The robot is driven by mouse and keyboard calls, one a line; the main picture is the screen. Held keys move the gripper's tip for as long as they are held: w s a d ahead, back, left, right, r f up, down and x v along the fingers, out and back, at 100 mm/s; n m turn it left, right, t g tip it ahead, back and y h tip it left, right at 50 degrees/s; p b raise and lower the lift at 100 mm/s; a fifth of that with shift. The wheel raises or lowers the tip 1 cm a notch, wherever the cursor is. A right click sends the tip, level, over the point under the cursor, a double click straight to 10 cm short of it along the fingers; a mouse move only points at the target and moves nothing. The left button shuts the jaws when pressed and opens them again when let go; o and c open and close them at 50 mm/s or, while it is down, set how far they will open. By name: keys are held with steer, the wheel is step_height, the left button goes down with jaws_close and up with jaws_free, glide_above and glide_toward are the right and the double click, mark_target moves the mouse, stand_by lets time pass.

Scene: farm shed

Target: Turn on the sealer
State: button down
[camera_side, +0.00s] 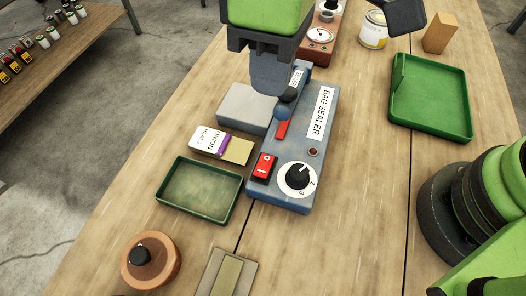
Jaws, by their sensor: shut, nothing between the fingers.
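The bag sealer (320,143) is a blue-grey box with a "BAG SEALER" label, lying lengthwise on the wooden table. On its near end are a red rocker switch (264,167) and a white dial with a black knob (298,177). A small dark red lamp (313,152) sits between dial and label and looks unlit. A blue ball (282,112) and a red strip (282,129) show farther up the box. My gripper (276,90) is shut and empty, above the sealer's far part, and hides some of it. The switch is in clear view, nearer the camera than my gripper.
A grey block (245,105), an onion seed packet (210,140) and a green tray (163,200) lie left of the sealer. A larger green tray (466,108), a can (373,33) and a wooden block (439,34) are to the right.

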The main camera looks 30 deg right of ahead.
mark_target(267, 162)
steer(key=f, duration=0.4)
steer(key=s+a+f, duration=0.1)
steer(key=f, duration=0.4)
steer(key=s+a+f, duration=0.1)
steer(key=f, duration=0.3)
steer(key=shift+f, duration=0.4)
steer(key=shift+f, duration=0.25)
steer(key=shift+w+d, duration=0.6)
steer(key=shift+d, duration=0.05)
steer(key=shift+r, duration=0.1)
step_height(267, 162, up, 8)
steer(key=shift+w+d, duration=0.15)
steer(key=shift+w, duration=0.15)
